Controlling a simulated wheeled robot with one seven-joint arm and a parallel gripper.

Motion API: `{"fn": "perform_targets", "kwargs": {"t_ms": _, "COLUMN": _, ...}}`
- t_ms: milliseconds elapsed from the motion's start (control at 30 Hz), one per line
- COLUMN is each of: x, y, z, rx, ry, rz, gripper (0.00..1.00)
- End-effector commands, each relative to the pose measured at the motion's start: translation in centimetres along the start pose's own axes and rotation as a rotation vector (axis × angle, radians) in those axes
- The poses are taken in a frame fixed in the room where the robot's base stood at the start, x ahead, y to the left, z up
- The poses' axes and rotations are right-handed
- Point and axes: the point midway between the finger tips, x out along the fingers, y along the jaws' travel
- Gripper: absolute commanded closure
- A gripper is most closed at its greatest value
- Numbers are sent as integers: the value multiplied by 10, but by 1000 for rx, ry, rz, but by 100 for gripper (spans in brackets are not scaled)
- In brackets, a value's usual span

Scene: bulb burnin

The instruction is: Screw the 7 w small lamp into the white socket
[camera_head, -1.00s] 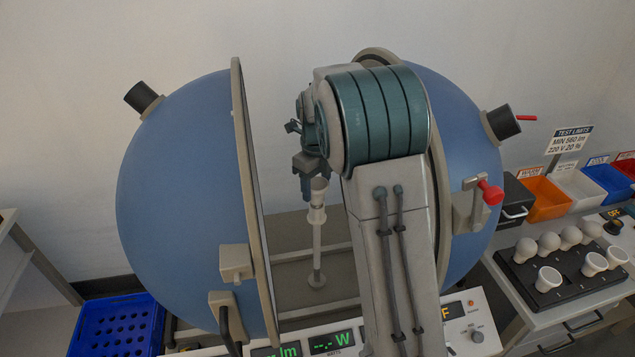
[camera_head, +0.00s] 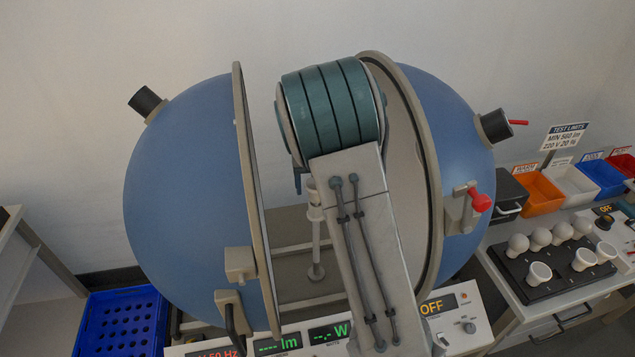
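The white socket (camera_head: 315,198) sits on top of a thin upright post (camera_head: 316,245) between the two open halves of the blue sphere. My arm's teal wrist is above and to the right of it. My gripper is almost wholly hidden behind that wrist; only a small dark blue piece (camera_head: 297,183) shows at its lower left, just above and left of the socket top. I cannot see the fingertips or whether a lamp is between them. I cannot make out the 7 W small lamp at the socket. Several white lamps stand in a black rack (camera_head: 514,267) at the right.
The left sphere half (camera_head: 185,190) and right sphere half (camera_head: 455,140) flank my arm closely. A panel (camera_head: 470,318) in front reads OFF. Orange (camera_head: 540,193), white and blue (camera_head: 604,178) bins stand behind the rack. A blue crate (camera_head: 120,325) is at the lower left.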

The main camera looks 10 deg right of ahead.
Motion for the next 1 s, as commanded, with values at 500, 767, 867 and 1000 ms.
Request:
{"fn": "perform_targets", "kwargs": {"t_ms": 500, "x": 0, "y": 0, "z": 0, "rx": -329, "ry": -1, "rz": 1, "gripper": 31}}
{"fn": "perform_targets", "kwargs": {"t_ms": 767, "x": 1, "y": 0, "z": -1, "rx": -646, "ry": 0, "rz": 1, "gripper": 31}}
{"fn": "perform_targets", "kwargs": {"t_ms": 867, "x": 1, "y": 0, "z": -1, "rx": -767, "ry": 0, "rz": 0, "gripper": 31}}
{"fn": "perform_targets", "kwargs": {"t_ms": 1000, "x": 1, "y": 0, "z": -1, "rx": -937, "ry": -1, "rz": 1, "gripper": 31}}
